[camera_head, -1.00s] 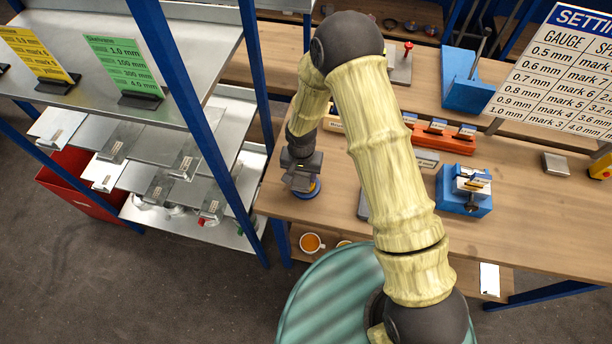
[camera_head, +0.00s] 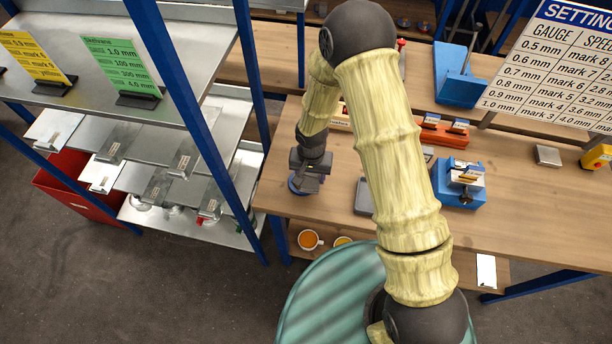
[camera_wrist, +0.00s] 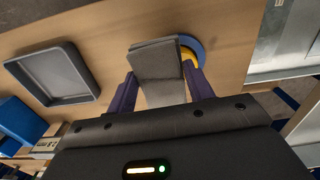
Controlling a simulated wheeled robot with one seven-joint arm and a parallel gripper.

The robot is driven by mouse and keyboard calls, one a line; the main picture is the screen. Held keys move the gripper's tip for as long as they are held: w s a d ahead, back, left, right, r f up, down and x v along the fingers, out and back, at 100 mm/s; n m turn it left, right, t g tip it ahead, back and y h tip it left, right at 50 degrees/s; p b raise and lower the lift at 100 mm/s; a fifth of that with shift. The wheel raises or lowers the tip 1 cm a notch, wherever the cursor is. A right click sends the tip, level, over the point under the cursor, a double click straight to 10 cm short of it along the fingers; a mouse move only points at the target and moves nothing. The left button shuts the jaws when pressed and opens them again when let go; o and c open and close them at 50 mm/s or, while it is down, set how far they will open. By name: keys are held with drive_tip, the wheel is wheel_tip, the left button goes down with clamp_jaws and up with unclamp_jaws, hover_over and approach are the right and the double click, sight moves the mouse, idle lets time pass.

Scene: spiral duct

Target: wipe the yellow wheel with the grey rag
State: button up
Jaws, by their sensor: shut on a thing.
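The grey rag (camera_wrist: 158,62) is a folded flat piece held between the two purple fingers of my gripper (camera_wrist: 160,84) in the wrist view. The yellow wheel (camera_wrist: 188,55) shows as a yellow sliver on a round blue base (camera_wrist: 198,45), just right of the rag's far end. The rag overlaps and hides much of the wheel; I cannot tell whether they touch. In the head view my gripper (camera_head: 307,178) is low over the bench's left end. The blue base (camera_head: 296,186) shows at its lower left, and the rag is hidden there.
A shallow grey tray (camera_wrist: 55,75) lies on the wooden bench (camera_head: 520,220) beside the wheel. A blue fixture (camera_head: 460,185) stands farther right. The metal shelf unit (camera_head: 225,165) is close on the left. Two cups (camera_head: 309,239) sit below the bench's front edge.

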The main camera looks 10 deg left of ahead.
drive_tip(key=shift+a+r+p, duration=0.2)
drive_tip(key=shift+r+p, duration=0.25)
drive_tip(key=shift+r, duration=0.5)
drive_tip(key=shift+d+r+p, duration=0.15)
drive_tip(key=shift+r+p, duration=1.15)
drive_tip(key=shift+r, duration=0.8)
drive_tip(key=shift+w, duration=0.1)
drive_tip(key=shift+w, duration=0.15)
drive_tip(key=shift+f, duration=0.1)
